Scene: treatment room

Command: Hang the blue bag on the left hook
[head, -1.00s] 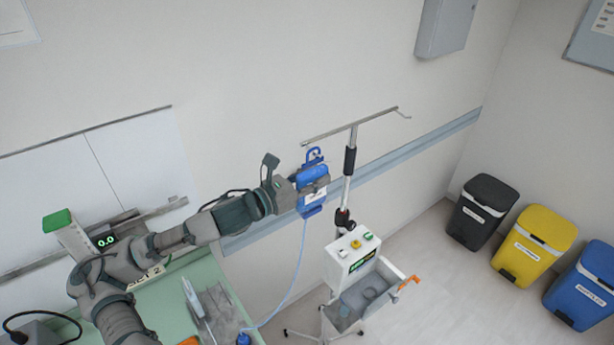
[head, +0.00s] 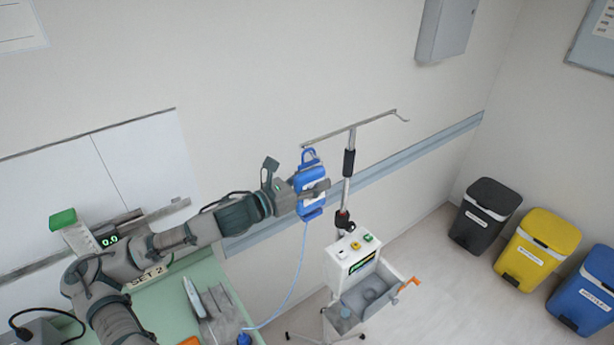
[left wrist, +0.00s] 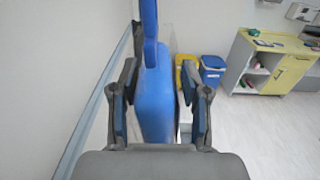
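The blue bag (head: 311,174) is in my left gripper (head: 314,188), raised beside the upper part of the drip stand. Its loop (head: 309,155) is at the top, and a pale tube runs from its bottom. The left hook (head: 304,146) is the left end of the stand's crossbar. The loop overlaps or nearly touches this end; I cannot tell whether it is around the hook. In the left wrist view, the blue bag (left wrist: 156,100) stands between the two fingers of the left gripper (left wrist: 158,85). My right gripper is not in view.
The wheeled stand carries a white pump box (head: 351,255) and a grey tray (head: 372,297). The tube (head: 299,270) leads down to the green table (head: 165,305). The wall with its blue rail (head: 400,160) is close behind. Black, yellow and blue bins stand at the right.

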